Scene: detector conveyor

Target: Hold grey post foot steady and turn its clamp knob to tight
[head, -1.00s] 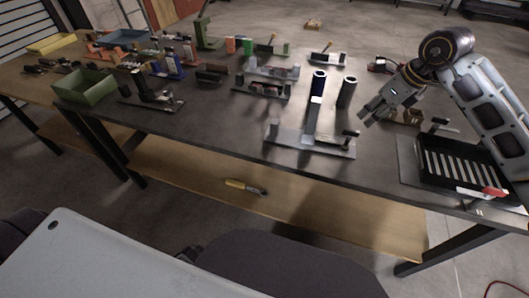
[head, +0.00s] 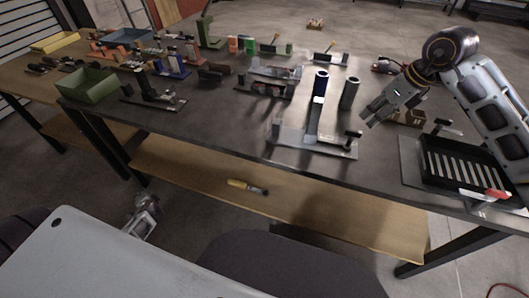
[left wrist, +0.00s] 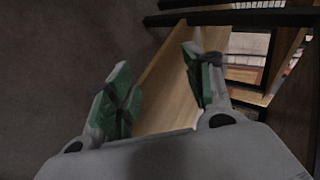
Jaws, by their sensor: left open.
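A light grey post foot (head: 300,138) stands near the front edge of the dark table, right of the middle in the head view. A pale upright post rises from its plate. A dark clamp knob (head: 353,136) is at its right end; I cannot tell how tight it is. My right gripper (head: 369,116) hangs above the table, right of the foot and apart from it. Its fingers look parted and empty. My left gripper (head: 148,202) is low in front of the table, far from the foot. In the left wrist view its green-padded fingers (left wrist: 160,88) are open and empty.
A black slotted tray (head: 462,168) is at the right. Dark cylinders (head: 349,92) stand behind the foot. A green bin (head: 88,86) and another dark post stand (head: 150,95) are at the left. The wooden lower shelf (head: 200,178) lies under the table. Bare tabletop lies left of the foot.

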